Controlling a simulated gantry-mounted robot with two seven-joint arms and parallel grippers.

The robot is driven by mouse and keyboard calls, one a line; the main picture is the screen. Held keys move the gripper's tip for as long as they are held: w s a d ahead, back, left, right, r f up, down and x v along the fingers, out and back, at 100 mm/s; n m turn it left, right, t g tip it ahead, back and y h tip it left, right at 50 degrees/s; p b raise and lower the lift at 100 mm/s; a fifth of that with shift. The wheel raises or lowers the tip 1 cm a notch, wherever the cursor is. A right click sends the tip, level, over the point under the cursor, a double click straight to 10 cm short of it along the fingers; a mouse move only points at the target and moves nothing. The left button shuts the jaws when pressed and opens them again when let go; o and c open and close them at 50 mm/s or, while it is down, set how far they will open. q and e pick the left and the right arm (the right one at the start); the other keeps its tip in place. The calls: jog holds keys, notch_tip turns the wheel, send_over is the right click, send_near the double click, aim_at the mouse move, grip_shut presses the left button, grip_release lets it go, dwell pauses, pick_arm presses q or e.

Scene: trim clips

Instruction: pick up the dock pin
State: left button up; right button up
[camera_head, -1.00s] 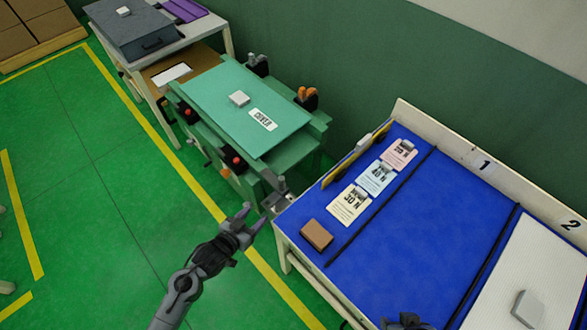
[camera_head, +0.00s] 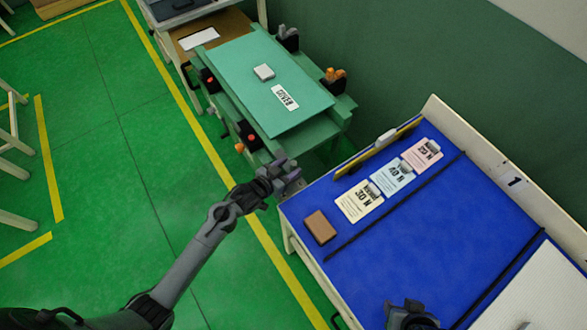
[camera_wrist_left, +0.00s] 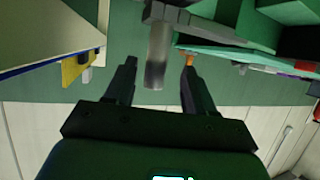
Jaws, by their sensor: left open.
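A grey cylinder, which looks like the dock pin (camera_wrist_left: 157,62), shows in the left wrist view beside a grey bracket (camera_wrist_left: 165,12). My left gripper (camera_head: 289,173) is open at the corner between the green cart (camera_head: 240,70) and the blue-topped table. In the left wrist view its two fingers lie on either side of the pin with gaps, and I cannot tell how deep the pin is between them. In the head view my gripper hides the pin. A dark part of my right gripper (camera_head: 410,316) shows at the bottom edge; its jaws are unclear.
The blue-topped table (camera_head: 400,240) holds a brown block (camera_head: 320,227), several label cards (camera_head: 359,200) and black divider strips. Green floor lies open to the left.

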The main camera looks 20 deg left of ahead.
pick_arm(q)
jog(key=x, duration=0.3)
jog(key=b+x, duration=0.1)
jog(key=shift+w+d+r, duration=0.1)
jog(key=shift+w+d, duration=0.1)
jog(key=shift+d, duration=0.1)
jog(key=shift+c, duration=0.3)
grip_shut()
